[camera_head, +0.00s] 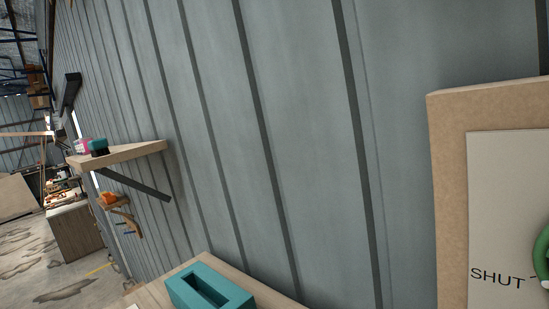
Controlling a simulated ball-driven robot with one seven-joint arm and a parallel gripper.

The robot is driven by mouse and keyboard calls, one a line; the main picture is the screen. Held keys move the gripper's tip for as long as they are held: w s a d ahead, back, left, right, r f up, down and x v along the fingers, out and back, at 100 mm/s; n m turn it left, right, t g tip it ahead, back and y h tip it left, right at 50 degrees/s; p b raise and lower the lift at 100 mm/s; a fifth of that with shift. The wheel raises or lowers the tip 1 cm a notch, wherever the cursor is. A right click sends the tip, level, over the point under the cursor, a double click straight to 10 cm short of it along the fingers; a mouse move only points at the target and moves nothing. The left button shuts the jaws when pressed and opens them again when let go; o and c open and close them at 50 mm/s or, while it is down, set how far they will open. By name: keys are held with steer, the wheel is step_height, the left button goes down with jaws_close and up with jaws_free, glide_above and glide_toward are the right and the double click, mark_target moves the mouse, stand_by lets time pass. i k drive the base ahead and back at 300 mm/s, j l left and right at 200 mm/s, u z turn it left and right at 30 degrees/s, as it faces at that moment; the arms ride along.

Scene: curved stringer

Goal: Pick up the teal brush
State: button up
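A small dark thing with a teal top (99,146) stands on a wooden wall shelf (125,153) at the left. It may be the teal brush, but it is too small to tell. A teal block with a long slot in its top (222,294) sits on a pale wooden surface (195,264) at the bottom edge, partly cut off by the frame. No bristles or handle show on it. My gripper is not in view.
A pink item (83,145) stands beside the dark thing on the shelf. Below hangs an orange thing (109,199) on a wooden piece. A board (447,190) with a "SHUT" sheet and a green ring (541,256) is at right. Open floor (30,262) lies far left.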

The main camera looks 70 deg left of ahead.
mark_target(98, 148)
steer(key=u, duration=2.6)
steer(key=z, duration=0.4)
steer(key=i+j+z, duration=0.15)
steer(key=j+z, duration=0.15)
steer(key=i+j+z, duration=0.15)
steer(key=j+z, duration=0.15)
steer(key=i+j+z, duration=0.1)
steer(key=j+z, duration=0.15)
steer(key=j, duration=0.25)
